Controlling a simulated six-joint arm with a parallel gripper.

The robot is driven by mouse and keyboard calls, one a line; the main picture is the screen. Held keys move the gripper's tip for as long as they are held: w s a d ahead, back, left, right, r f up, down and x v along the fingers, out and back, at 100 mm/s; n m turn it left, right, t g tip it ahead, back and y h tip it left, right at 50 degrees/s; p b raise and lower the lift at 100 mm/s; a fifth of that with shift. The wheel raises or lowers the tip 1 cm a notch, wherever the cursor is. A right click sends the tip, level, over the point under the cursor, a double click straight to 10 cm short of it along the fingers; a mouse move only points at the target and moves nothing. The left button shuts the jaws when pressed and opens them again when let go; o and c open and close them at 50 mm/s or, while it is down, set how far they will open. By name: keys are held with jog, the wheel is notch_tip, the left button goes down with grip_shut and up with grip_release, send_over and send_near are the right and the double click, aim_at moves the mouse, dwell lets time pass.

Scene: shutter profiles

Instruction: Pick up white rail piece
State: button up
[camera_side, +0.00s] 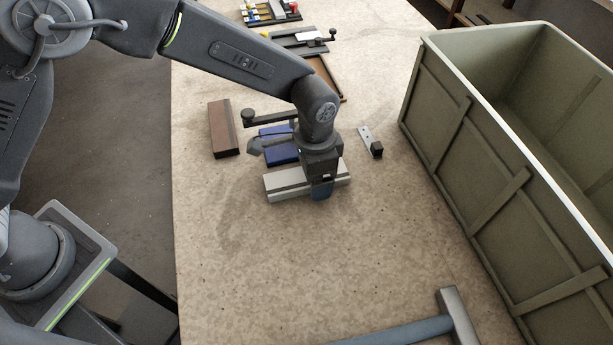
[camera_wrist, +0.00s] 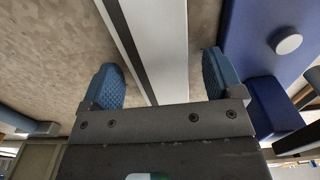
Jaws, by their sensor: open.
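The white rail piece (camera_side: 288,184) lies flat on the stone-like tabletop, with a dark groove along its length. In the wrist view the rail piece (camera_wrist: 165,45) runs between the two blue pads of my gripper (camera_wrist: 165,80). My gripper (camera_side: 321,190) is down over the right part of the rail piece in the side view. The jaws are open, one finger on each side of the rail. The wrist view shows a gap between the left pad and the rail. My gripper hides part of the rail in the side view.
A blue piece (camera_side: 282,152) lies just behind the rail, and a brown block (camera_side: 223,128) behind left. A small metal plate with a black knob (camera_side: 376,148) lies right. A large green crate (camera_side: 440,135) stands at right; a hammer (camera_side: 455,315) lies in front.

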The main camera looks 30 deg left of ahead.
jog(key=shift+c, duration=0.4)
jog(key=shift+r, duration=0.1)
jog(key=c, duration=1)
